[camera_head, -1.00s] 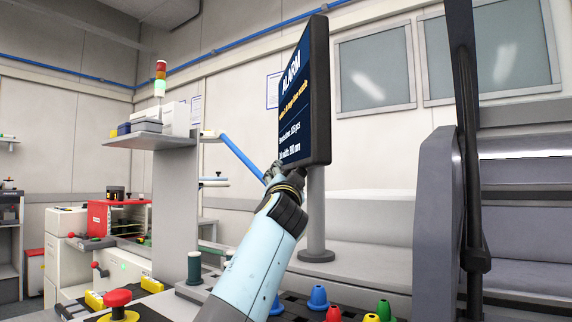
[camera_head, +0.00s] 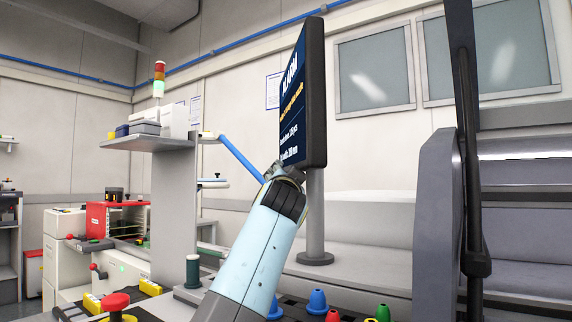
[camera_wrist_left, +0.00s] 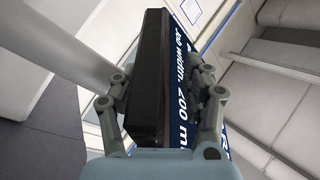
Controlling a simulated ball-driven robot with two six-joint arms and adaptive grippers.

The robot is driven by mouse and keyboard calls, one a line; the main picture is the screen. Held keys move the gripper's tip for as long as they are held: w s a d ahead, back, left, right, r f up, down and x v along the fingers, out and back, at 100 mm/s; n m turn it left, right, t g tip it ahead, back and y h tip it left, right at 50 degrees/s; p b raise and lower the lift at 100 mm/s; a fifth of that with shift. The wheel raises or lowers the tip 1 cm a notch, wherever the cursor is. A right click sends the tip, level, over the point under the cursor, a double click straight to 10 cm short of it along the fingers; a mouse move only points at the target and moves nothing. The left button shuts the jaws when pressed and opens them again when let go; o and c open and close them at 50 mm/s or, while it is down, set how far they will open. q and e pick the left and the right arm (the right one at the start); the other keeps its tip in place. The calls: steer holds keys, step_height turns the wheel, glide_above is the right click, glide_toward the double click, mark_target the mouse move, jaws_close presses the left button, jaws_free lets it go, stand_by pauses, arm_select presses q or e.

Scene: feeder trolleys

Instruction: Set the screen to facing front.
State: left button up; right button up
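The screen (camera_head: 300,95) stands on a grey post (camera_head: 315,215) and is seen nearly edge-on. Its dark blue face with white and yellow alarm text points to the left, and its dark frame edge is towards me. My left gripper (camera_head: 285,172) is at the screen's lower edge, its fingers partly hidden by the wrist. In the left wrist view the open fingers (camera_wrist_left: 165,100) straddle the screen's black edge (camera_wrist_left: 147,85). One finger is at the black casing and seems to touch it; the other is in front of the lettered face, with a gap. My right gripper is not in view.
Blue, red and green cones (camera_head: 318,300) stand below the screen. A grey shelf post with a signal light (camera_head: 159,80) and a red button (camera_head: 116,302) are at the left. A grey machine side with a black bar (camera_head: 468,150) stands close at the right.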

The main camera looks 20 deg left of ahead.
arm_select(q)
steer(key=shift+v, duration=0.85)
steer(key=shift+a+f+p+v, duration=0.1)
steer(key=shift+p+v, duration=0.25)
steer(key=shift+v, duration=0.55)
steer(key=shift+a+f+p+v, duration=0.15)
steer(key=shift+p+v, duration=0.2)
steer(key=shift+v, duration=0.5)
